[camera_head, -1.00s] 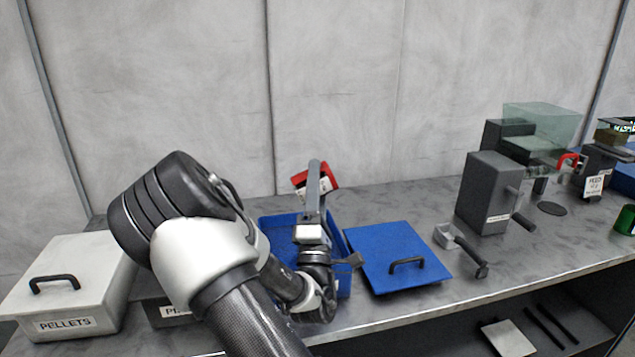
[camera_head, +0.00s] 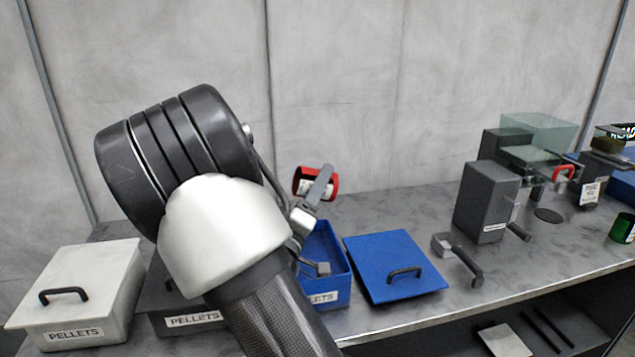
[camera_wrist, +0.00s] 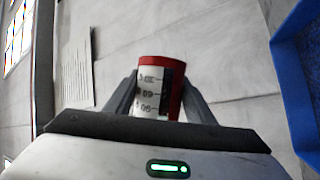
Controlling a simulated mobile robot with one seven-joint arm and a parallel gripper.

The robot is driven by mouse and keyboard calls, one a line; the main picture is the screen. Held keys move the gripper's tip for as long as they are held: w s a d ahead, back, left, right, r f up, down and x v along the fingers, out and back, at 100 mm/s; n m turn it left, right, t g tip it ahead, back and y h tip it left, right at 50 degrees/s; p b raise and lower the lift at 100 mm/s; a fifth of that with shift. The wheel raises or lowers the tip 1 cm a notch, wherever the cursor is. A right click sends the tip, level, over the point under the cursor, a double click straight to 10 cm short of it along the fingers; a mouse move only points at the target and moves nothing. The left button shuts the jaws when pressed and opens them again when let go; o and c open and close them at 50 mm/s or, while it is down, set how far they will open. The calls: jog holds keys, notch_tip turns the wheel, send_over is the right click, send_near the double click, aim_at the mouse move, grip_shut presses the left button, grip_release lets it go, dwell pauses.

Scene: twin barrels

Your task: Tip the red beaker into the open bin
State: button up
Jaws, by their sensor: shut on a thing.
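The red beaker (camera_head: 301,183) is held in my gripper (camera_head: 324,184) above the far end of the open blue bin (camera_head: 341,262). In the wrist view the beaker (camera_wrist: 174,72) sits between both fingers of my gripper (camera_wrist: 160,90), with its white number scale facing the camera. The blue bin's wall also shows at the right of the wrist view (camera_wrist: 296,85). My arm covers the bin's left part, and I cannot see what lies in the bin or the beaker.
A blue lid (camera_head: 396,262) with a black handle lies right of the bin. A white box (camera_head: 85,290) and a dark box (camera_head: 170,305), both labelled pellets, stand left. A grey machine (camera_head: 487,203) stands right.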

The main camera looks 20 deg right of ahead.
jog(key=r+m+g+p, duration=0.1)
jog(key=m+p, duration=0.1)
jog(key=shift+r+y+p, duration=0.3)
jog(key=shift+p, duration=0.05)
jog(key=m+g+p, duration=0.1)
jog(key=m+p, duration=0.1)
jog(key=r+m+g+y+p, duration=0.1)
jog(key=p, duration=0.1)
jog(key=shift+m+g+y, duration=0.3)
jog(key=shift+m, duration=0.1)
jog(key=shift+m+g+y+p, duration=0.3)
jog(key=shift+m+p, duration=0.2)
jog(key=shift+p, duration=0.1)
jog(key=shift+f, duration=0.1)
